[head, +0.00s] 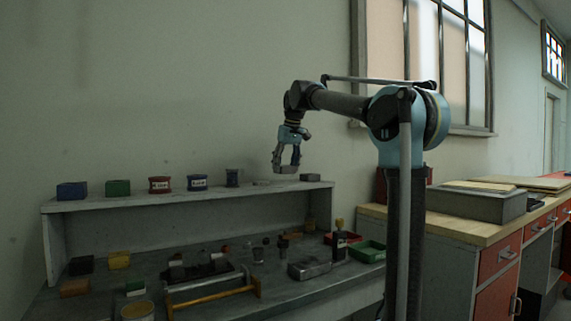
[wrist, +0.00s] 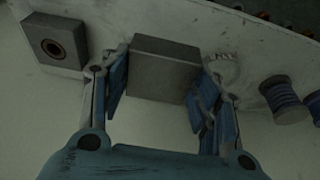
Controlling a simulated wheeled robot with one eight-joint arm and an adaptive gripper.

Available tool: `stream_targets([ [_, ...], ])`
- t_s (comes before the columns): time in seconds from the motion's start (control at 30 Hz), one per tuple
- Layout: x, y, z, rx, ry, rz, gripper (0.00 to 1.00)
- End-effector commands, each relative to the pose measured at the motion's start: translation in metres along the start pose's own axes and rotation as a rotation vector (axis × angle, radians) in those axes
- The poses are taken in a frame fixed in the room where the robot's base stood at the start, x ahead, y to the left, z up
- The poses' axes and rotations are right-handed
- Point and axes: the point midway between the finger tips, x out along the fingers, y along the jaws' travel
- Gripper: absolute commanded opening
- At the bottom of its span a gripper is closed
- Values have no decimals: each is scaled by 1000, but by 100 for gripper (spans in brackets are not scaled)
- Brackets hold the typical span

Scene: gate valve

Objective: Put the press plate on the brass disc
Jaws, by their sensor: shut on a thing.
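My gripper (head: 287,171) is above the upper shelf, near its right end, with its fingers pointing down. In the wrist view, my gripper (wrist: 163,92) has its blue-padded fingers on either side of a plain grey rectangular block (wrist: 165,68), which looks like the press plate. It is shut on this block. Whether the block is clear of the shelf is hard to tell. I cannot make out a brass disc with certainty. A pale toothed round piece (wrist: 222,69) lies on the shelf beside the gripper, and shows as a pale flat shape (head: 262,183) in the head view.
On the shelf (head: 190,197), a grey block with a copper-ringed hole (wrist: 52,47) and a dark blue spool (head: 232,178) flank the gripper. Several tins and boxes stand further left. The bench below is crowded with a yellow-handled tool (head: 212,298), a green tray (head: 368,251) and small parts.

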Motion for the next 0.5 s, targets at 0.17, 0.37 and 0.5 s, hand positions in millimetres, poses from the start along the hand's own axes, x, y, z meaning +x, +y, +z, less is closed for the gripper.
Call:
stream_targets([
  [0.17, 11, 0, 4, 0, 1, 0, 0],
  [0.37, 34, 0, 10, 0, 1, 0, 0],
  [0.5, 39, 0, 12, 0, 1, 0, 0],
])
